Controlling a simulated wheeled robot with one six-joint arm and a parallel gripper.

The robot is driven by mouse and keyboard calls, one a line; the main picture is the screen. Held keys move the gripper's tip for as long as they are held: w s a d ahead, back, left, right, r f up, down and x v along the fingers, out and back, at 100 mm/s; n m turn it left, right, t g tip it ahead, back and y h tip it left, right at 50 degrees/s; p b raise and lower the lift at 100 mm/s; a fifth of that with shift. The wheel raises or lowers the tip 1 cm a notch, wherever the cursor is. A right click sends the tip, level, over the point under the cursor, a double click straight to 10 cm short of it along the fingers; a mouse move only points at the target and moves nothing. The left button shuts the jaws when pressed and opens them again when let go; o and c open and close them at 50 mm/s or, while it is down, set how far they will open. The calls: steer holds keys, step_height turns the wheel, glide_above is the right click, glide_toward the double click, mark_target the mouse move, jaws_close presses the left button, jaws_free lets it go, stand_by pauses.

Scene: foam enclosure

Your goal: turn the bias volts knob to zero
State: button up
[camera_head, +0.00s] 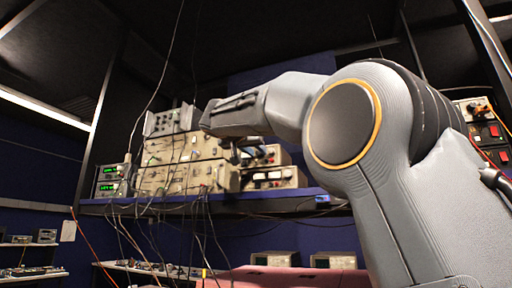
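A stack of beige instruments (155,180) with many small knobs stands on a raised shelf, left of centre. Two metered units (290,178) sit at its right side. I cannot make out any label, so I cannot tell which knob is the bias volts knob or where it points. My grey arm reaches in from the right, and its end is in front of the stack's upper right. My gripper (236,154) seems to be the small dark part below the arm's end. Its fingers are too small and dark to read, and contact with a knob cannot be told.
Two units with green displays (109,171) stand left of the stack. Loose cables (205,230) hang before the shelf (95,203). A lower bench (150,268) holds small parts. A panel with red switches (493,130) is at the far right.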

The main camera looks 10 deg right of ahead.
steer(key=shift+w, duration=0.2)
jaws_close()
